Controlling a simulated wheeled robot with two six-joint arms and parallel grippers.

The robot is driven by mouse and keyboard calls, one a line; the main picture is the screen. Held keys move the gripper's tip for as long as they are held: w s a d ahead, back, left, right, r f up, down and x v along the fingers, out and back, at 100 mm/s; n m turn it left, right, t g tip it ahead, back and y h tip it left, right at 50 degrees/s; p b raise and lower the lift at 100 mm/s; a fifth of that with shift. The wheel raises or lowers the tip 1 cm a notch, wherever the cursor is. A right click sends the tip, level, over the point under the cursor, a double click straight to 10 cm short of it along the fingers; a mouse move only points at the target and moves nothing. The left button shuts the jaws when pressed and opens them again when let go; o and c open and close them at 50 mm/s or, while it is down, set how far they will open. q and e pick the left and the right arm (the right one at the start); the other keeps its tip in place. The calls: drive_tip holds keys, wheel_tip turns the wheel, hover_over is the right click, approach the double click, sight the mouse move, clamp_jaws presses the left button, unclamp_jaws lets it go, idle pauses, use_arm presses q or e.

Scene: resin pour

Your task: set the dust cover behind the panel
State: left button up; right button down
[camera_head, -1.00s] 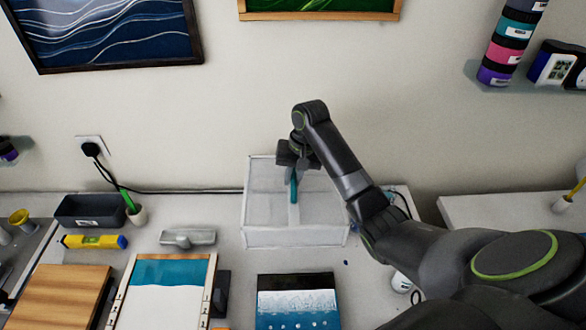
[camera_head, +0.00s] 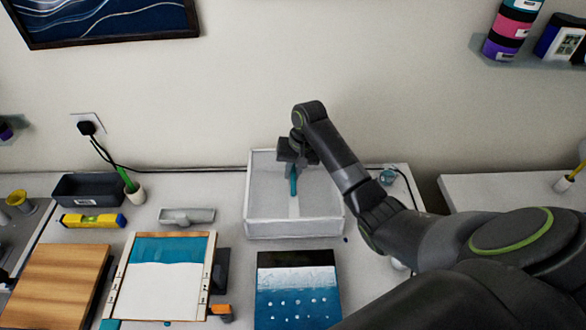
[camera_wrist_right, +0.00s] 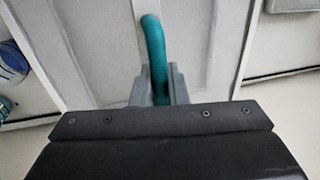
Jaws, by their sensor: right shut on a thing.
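The dust cover (camera_head: 262,209) is a pale box with a teal handle (camera_head: 293,182) on top. In the head view it is at the back of the table, near the wall. My right gripper (camera_head: 294,164) is shut on the handle from above. The right wrist view shows the teal handle (camera_wrist_right: 153,45) between its fingers, over the pale cover top (camera_wrist_right: 80,40). The panel (camera_head: 297,281), dark, white and blue with pale dots, lies just in front of the cover. I cannot tell whether the cover's underside touches the table. My left gripper is not in view.
A wood-framed teal-and-white piece (camera_head: 166,280) and a wooden board (camera_head: 62,285) lie at front left. A cable (camera_head: 190,169) runs along the wall.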

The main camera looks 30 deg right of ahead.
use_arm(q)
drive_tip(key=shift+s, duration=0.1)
use_arm(e)
drive_tip(key=shift+f, duration=0.1)
idle(0.3)
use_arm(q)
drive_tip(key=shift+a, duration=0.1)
use_arm(e)
drive_tip(key=c, duration=1.3)
unclamp_jaws()
drive_tip(key=shift+c, duration=0.2)
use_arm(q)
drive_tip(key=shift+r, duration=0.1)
